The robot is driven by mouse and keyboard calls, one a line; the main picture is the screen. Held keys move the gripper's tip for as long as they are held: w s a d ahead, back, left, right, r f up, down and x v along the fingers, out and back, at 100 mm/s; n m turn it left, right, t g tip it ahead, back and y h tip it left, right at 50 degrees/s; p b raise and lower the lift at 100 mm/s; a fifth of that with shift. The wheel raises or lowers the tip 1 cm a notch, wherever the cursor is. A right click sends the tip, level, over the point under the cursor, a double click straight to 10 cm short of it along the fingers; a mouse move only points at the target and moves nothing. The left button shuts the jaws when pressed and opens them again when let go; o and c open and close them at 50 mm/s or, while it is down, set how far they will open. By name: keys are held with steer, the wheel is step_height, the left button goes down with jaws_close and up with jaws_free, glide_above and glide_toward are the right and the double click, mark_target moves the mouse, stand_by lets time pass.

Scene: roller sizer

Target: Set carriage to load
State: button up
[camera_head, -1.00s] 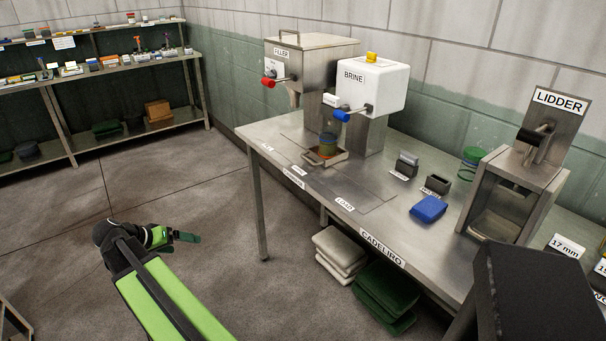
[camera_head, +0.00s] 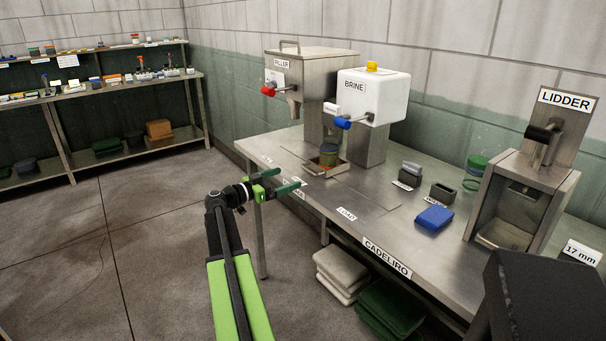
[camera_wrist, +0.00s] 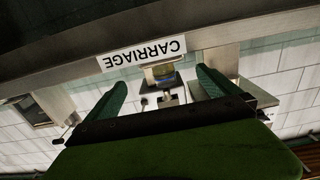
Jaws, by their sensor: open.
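The carriage, a small metal tray (camera_head: 342,168) with a front handle, sits on the steel table by the brine machine. A jar with a green band (camera_head: 328,155) stands in it. The LOAD label (camera_head: 346,213) is on the table's front strip, to the right of the carriage. My gripper (camera_head: 281,182) is open and empty, in front of the table edge and left of the carriage.
The filler (camera_head: 312,75) and the white brine machine (camera_head: 370,98) with a blue-knobbed lever stand behind the carriage. The lidder (camera_head: 530,180), a blue block (camera_head: 434,218) and small dark holders are to the right. Folded cloths lie under the table. Floor to the left is clear.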

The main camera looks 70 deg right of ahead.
mark_target(307, 170)
steer(key=x, duration=0.8)
steer(key=shift+d, duration=0.25)
